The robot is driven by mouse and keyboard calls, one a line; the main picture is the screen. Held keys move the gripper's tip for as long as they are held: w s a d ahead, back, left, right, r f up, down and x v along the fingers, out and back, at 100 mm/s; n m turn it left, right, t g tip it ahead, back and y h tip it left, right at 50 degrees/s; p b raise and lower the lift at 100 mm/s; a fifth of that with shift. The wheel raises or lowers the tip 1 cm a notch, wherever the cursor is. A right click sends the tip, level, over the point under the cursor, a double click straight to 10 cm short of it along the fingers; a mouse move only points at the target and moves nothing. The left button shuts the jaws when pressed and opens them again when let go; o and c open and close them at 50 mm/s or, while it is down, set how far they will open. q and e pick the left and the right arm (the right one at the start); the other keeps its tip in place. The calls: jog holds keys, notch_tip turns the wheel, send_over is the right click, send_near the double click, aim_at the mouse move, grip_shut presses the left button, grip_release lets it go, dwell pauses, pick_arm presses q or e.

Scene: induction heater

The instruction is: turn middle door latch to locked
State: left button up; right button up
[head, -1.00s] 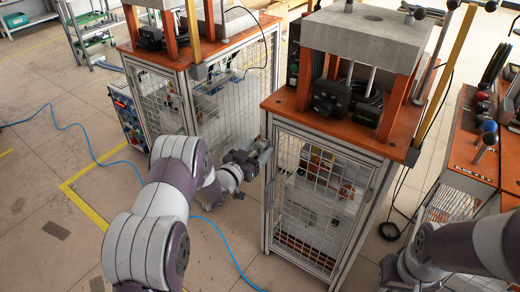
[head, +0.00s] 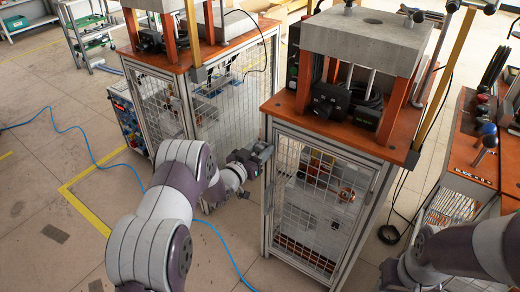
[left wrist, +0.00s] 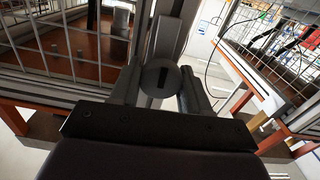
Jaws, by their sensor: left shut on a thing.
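The door latch (left wrist: 160,78) is a round dark knob with a slot that runs nearly upright in the left wrist view. My left gripper (left wrist: 163,88) is shut on it, with one finger on each side. In the head view my left gripper (head: 264,151) is at the upper left corner post of the middle cabinet, and the latch is hidden there. The middle mesh door (head: 308,205) appears closed in its metal frame.
The middle cabinet has an orange top (head: 285,105) bearing a grey block (head: 365,35) on posts. A second mesh cabinet (head: 232,105) stands to the left, behind my left arm. A blue cable (head: 75,150) lies on the floor. An orange workbench (head: 465,150) stands at right.

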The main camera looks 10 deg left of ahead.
pick_arm(q)
jog(key=n+p, duration=0.1)
jog(key=n, duration=0.3)
jog(key=shift+a, duration=0.1)
jog(key=n+p, duration=0.1)
jog(key=n, duration=0.3)
jog(key=shift+n+p, duration=0.3)
jog(key=shift+p, duration=0.05)
jog(key=n+p, duration=0.1)
jog(key=n, duration=0.3)
jog(key=shift+a+f, duration=0.1)
jog(key=shift+f+n+p, duration=0.15)
jog(key=shift+n+p, duration=0.35)
jog(key=shift+n, duration=1.8)
jog(key=o, duration=0.9)
